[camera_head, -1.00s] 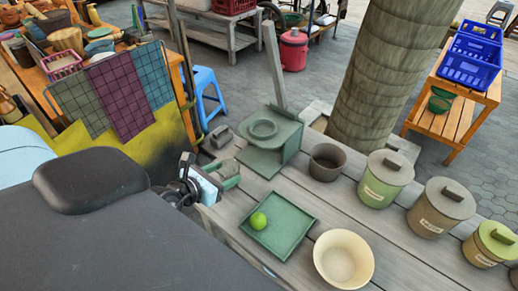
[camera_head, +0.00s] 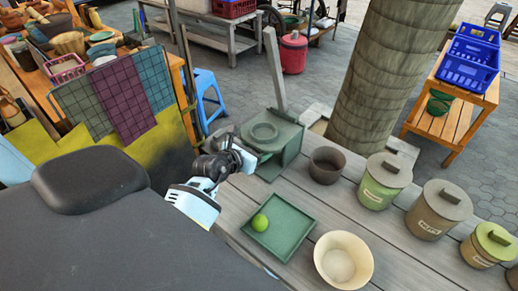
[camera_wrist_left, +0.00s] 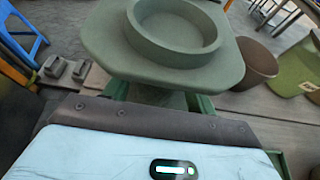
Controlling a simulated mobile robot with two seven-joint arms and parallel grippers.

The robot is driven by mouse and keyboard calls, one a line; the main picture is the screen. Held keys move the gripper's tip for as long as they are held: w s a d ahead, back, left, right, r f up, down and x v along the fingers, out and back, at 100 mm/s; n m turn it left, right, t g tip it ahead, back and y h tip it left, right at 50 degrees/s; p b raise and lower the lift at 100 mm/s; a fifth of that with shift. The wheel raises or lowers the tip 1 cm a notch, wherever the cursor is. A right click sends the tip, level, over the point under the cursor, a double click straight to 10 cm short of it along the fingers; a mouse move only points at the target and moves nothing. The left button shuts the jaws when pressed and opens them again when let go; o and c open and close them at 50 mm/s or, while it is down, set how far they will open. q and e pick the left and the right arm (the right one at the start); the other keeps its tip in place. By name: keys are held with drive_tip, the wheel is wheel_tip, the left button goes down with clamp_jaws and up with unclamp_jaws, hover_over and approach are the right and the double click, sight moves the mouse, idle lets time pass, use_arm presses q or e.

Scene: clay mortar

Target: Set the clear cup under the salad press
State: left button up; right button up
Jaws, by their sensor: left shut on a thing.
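The green salad press (camera_head: 288,152) stands at the far left end of the plank table, with a round ring on its top plate. It fills the upper middle of the left wrist view (camera_wrist_left: 172,75). My left gripper (camera_head: 246,160) is shut at the left front side of the press, close to its top plate. The clear cup cannot be made out now; the gripper and press hide whatever is between the fingers. My right gripper is not in view.
A green tray (camera_head: 290,250) with a lime (camera_head: 260,222), a cream bowl (camera_head: 343,262) and a dark pot (camera_head: 326,165) stand on the table. Lidded canisters (camera_head: 385,182) line the right. A tree trunk (camera_head: 385,70) rises behind.

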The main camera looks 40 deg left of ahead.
use_arm(q)
drive_tip(key=shift+w, duration=0.6)
drive_tip(key=shift+s+f, duration=0.15)
drive_tip(key=shift+f, duration=0.1)
drive_tip(key=shift+f, duration=0.3)
drive_tip(key=o, duration=1.1)
drive_tip(key=shift+c, duration=0.2)
drive_tip(key=shift+r, duration=0.2)
drive_tip(key=shift+s+r, duration=0.1)
drive_tip(key=shift+r, duration=0.05)
drive_tip(key=d+v, duration=0.1)
drive_tip(key=v, duration=1)
drive_tip(key=shift+s+a+r+p, duration=0.15)
drive_tip(key=shift+s+a+p, duration=0.2)
drive_tip(key=shift+a+p, duration=0.1)
